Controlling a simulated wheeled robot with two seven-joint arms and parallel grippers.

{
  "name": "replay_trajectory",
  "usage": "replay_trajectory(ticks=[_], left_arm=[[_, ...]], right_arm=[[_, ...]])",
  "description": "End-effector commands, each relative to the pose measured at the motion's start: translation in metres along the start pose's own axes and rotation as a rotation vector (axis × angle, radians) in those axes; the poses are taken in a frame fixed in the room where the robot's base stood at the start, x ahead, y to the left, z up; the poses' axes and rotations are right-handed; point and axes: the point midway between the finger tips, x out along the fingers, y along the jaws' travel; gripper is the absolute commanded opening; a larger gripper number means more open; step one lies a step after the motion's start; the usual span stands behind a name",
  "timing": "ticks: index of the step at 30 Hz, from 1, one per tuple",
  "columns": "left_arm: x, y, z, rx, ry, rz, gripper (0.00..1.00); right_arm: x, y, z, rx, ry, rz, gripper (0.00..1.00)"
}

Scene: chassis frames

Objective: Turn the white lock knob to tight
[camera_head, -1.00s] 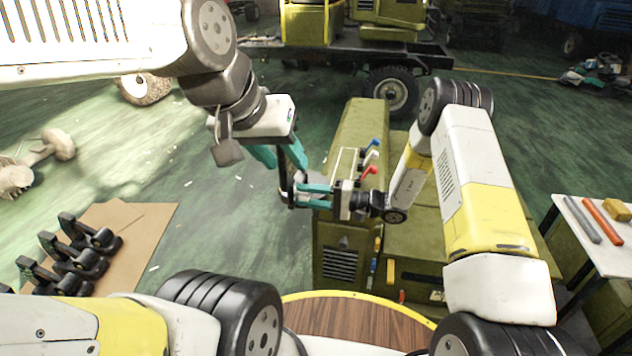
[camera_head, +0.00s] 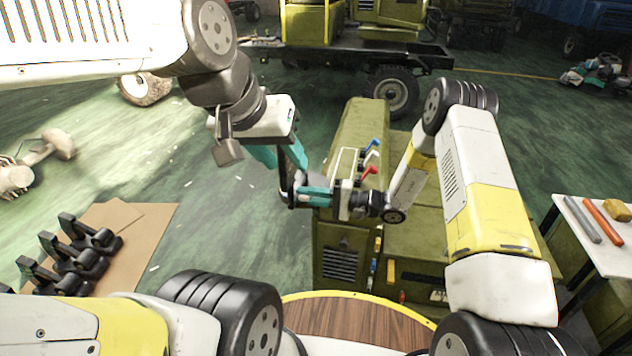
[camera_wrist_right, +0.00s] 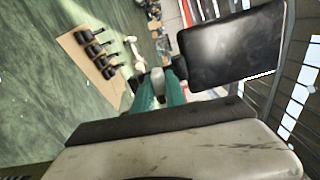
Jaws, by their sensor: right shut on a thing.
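The white lock knob (camera_wrist_right: 158,83) shows as a small pale piece between the teal fingers of my right gripper (camera_wrist_right: 160,89) in the right wrist view. In the head view, my right gripper (camera_head: 303,195) reaches left from its wrist and is shut on the knob, which its fingers mostly hide there. A dark part (camera_head: 285,187) stands against the right fingertips, just below my left gripper (camera_head: 288,172). The left gripper's teal fingers point down at this part from above. I cannot tell whether they are shut on it. The knob's tight mark is not readable.
Several black clamp-like parts (camera_head: 76,259) stand on brown cardboard (camera_head: 148,222) at the left. An olive cabinet (camera_head: 342,258) stands behind and below the right gripper. A white-topped table (camera_head: 590,235) with tools is at the right. Green floor is open at centre left.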

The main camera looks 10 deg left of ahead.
Motion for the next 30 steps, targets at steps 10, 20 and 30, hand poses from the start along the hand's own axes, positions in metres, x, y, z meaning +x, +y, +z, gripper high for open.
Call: replay_trajectory(ticks=[10,20,30], left_arm=[[0.0,0.0,0.0,0.0,0.0,0.0,0.4],[0.0,0.0,0.0,0.0,0.0,0.0,0.4],[0.0,0.0,0.0,0.0,0.0,0.0,0.4]], right_arm=[[-0.0013,0.0001,-0.0007,0.281,0.002,-0.002,0.0],[-0.0006,0.0003,-0.0002,0.596,0.001,-0.001,0.0],[-0.0008,0.0002,-0.0004,0.918,0.001,-0.001,0.0]])
